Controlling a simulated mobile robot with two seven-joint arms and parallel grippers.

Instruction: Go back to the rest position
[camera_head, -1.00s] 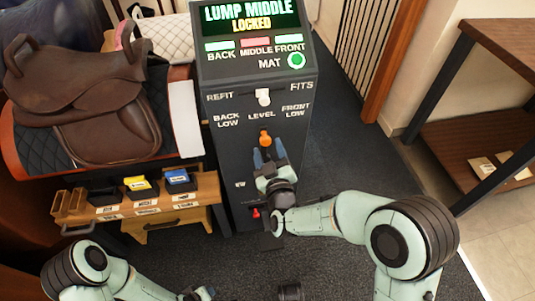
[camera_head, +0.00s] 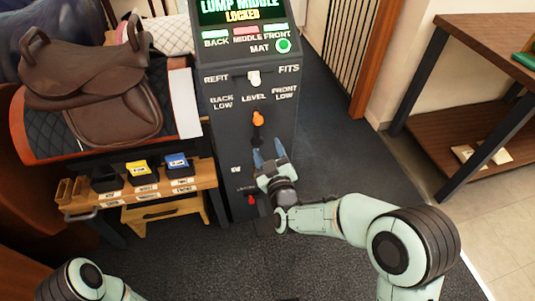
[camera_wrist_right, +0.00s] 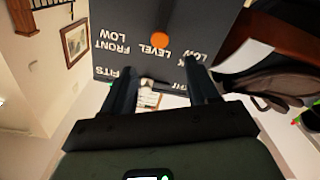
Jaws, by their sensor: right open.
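My right gripper (camera_head: 269,155) is open and empty in front of the dark control cabinet (camera_head: 222,135), below and apart from the orange-tipped lever (camera_head: 257,118). In the right wrist view, the open fingers (camera_wrist_right: 160,80) point toward the cabinet's lettered face, which appears upside down, with the orange knob (camera_wrist_right: 159,41) beyond them. My left arm shows only as a link at the bottom left of the head view; its gripper is out of the picture.
The cabinet screen (camera_head: 243,10) reads "LUMP MIDDLE LOCKED". A brown saddle (camera_head: 95,85) sits on its stand at left, above a wooden shelf (camera_head: 205,175) with small bins. A dark-legged table (camera_head: 490,35) stands at right. Carpet is clear between.

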